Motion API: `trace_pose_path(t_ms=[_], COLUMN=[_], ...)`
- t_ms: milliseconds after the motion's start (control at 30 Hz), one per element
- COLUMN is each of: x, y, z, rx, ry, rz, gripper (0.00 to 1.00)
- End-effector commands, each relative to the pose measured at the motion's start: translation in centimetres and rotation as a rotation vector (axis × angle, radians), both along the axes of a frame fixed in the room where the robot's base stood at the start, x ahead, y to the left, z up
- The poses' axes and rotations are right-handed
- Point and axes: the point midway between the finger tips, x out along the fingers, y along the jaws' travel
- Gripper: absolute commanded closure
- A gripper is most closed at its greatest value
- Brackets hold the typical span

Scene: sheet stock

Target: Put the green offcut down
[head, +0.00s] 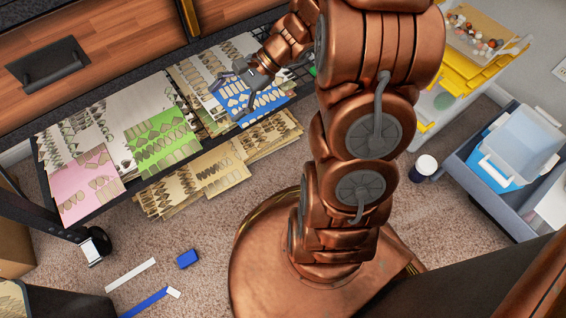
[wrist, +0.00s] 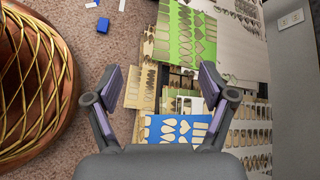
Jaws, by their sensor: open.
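The green offcut (head: 162,142) is a flat sheet with rows of cut-out shapes. It lies on the low shelf among other punched sheets, between a pink sheet (head: 82,188) and a blue sheet (head: 262,103). In the wrist view the green offcut (wrist: 181,36) shows near the top, beyond my fingertips. My gripper (wrist: 162,74) is open, with nothing between its fingers. In the head view my gripper (head: 236,80) is above the sheets near the blue one, to the right of the green offcut and apart from it.
Tan sheets (head: 215,172) stick out past the shelf's front edge. A blue block (head: 187,259) and a white strip (head: 130,275) lie on the carpet.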

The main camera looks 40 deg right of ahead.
Motion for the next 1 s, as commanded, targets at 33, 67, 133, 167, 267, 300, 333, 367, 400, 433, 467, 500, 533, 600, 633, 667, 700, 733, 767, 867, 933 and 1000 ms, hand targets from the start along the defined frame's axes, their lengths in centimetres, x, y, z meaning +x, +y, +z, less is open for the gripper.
trace_pose_path(t_ms=[33,67,133,167,267,300,333,367,400,433,467,500,533,600,633,667,700,733,767,867,933,1000], x=[-1.5,-2.5,-4.8,-5.8,-9.1,-10.4,-11.5,-12.4,-13.7,-14.7,-15.5,-16.7,-17.5,-19.2,-19.9,-20.6,-21.4,-21.9,-22.3,-23.4,-23.8,-24.0], y=[1.6,2.4,3.8,4.4,5.6,6.0,6.2,6.3,6.3,6.3,6.2,6.0,5.8,5.2,4.9,4.5,4.0,3.6,3.3,2.2,1.9,1.7], z=[0.7,0.9,1.4,1.6,2.3,2.4,2.5,2.7,2.9,3.0,3.1,3.3,3.4,3.7,3.8,3.9,4.1,4.2,4.3,4.6,4.8,4.9], rx=[-0.036,-0.055,-0.105,-0.127,-0.2,-0.23,-0.251,-0.274,-0.305,-0.328,-0.353,-0.387,-0.411,-0.472,-0.497,-0.521,-0.552,-0.575,-0.596,-0.653,-0.682,-0.698], ry=[-0.011,-0.014,-0.025,-0.03,-0.047,-0.052,-0.056,-0.061,-0.068,-0.073,-0.08,-0.089,-0.094,-0.111,-0.117,-0.122,-0.13,-0.136,-0.142,-0.155,-0.163,-0.166], rz=[0.083,0.133,0.247,0.296,0.454,0.517,0.564,0.609,0.671,0.718,0.762,0.821,0.866,0.966,1.006,1.047,1.097,1.131,1.164,1.247,1.285,1.309], gripper=[0.18,0.18,0.18,0.18,0.18,0.18,0.18,0.18,0.18,0.18,0.18,0.18,0.18,0.18,0.18,0.18,0.18,0.18,0.18,0.18,0.18,0.18])
